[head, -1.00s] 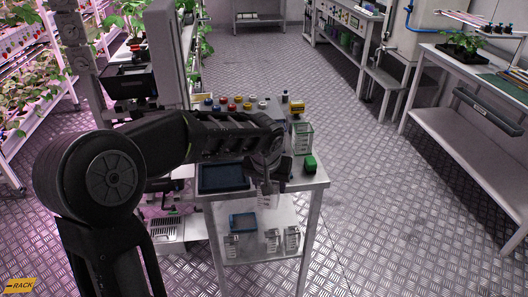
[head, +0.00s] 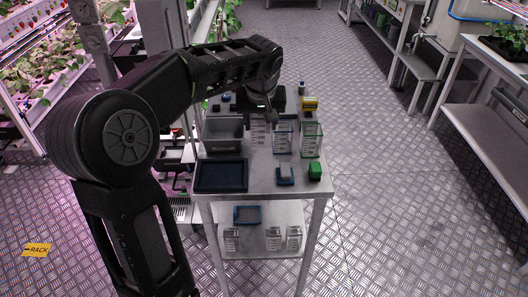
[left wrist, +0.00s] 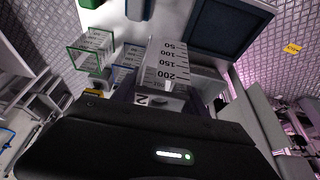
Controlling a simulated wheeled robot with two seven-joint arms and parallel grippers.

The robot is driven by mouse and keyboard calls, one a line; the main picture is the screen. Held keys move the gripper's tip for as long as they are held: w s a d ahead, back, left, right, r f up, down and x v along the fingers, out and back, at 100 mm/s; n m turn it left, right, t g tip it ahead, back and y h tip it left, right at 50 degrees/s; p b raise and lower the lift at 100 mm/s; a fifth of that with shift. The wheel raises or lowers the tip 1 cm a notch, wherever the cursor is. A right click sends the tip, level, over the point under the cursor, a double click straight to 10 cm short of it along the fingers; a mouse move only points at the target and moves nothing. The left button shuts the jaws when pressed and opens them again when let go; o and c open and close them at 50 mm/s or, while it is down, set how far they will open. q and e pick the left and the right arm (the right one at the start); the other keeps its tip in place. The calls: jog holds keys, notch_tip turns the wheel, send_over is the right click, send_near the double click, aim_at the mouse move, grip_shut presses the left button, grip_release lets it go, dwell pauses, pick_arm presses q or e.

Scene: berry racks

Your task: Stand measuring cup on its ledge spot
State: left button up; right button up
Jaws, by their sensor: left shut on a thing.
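My left gripper (head: 260,115) reaches over the back part of the cart top and is shut on a clear measuring cup (head: 258,134). In the left wrist view the held measuring cup (left wrist: 170,66) shows black marks from 50 to 200. A pale plate with a dark "2" (left wrist: 158,101) shows close by it. The arm hides much of the cart's back, and I cannot tell whether the cup touches a surface. A blue-edged clear cup (head: 283,139) and a green-edged clear cup (head: 311,140) stand to its right. My right gripper is not in view.
A grey bin (head: 222,134) and dark blue tray (head: 221,176) are at the cart's left. A blue holder (head: 285,177) and green block (head: 315,171) are at the front right. The lower shelf bears a small tray (head: 247,215) and several clear cups (head: 272,240).

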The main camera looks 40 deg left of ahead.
aim_at(261, 140)
pick_arm(q)
jog(key=shift+w+f+p, duration=0.1)
jog(key=shift+f+p, duration=0.2)
jog(key=shift+f, duration=2.9)
jog(key=shift+f, duration=1.9)
jog(key=shift+f, duration=0.2)
jog(key=o, duration=1.4)
jog(key=shift+r, duration=0.1)
jog(key=shift+c, duration=0.2)
